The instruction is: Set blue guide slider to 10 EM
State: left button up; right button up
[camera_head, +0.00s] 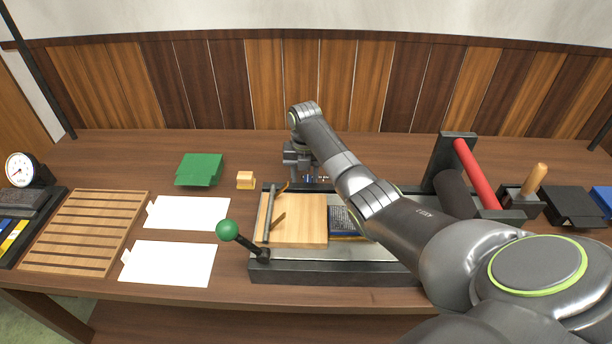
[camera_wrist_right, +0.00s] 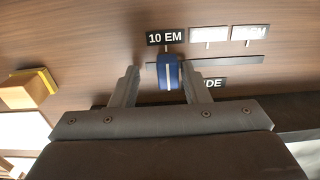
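The blue guide slider (camera_wrist_right: 168,75) has a white line on it and sits on a dark rail (camera_wrist_right: 225,61) in the right wrist view. Its white line stands below the black "10 EM" label (camera_wrist_right: 165,37), roughly in line with it. My right gripper (camera_wrist_right: 159,68) is open, with one finger on each side of the slider. The finger on the right is close to the slider; a gap shows at the left one. I cannot tell whether either touches. In the head view my right gripper (camera_head: 297,160) is behind the press bed, and the slider is mostly hidden. My left gripper is not in view.
Other labels (camera_wrist_right: 209,34) stand right of "10 EM"; a "GUIDE" label is partly covered. A wooden block (camera_head: 246,180) lies left of the gripper. The press bed (camera_head: 330,275) with a green-knobbed lever (camera_head: 228,230) is in front. A red roller handle (camera_head: 476,175) stands at right.

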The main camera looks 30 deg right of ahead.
jog(key=shift+d, duration=0.15)
jog(key=shift+r, duration=0.4)
notch_tip(320, 180, up, 9)
notch_tip(320, 180, up, 6)
jog(key=p, duration=0.4)
send_over(306, 178)
jog(key=shift+r+p, duration=0.85)
jog(key=shift+p, duration=0.3)
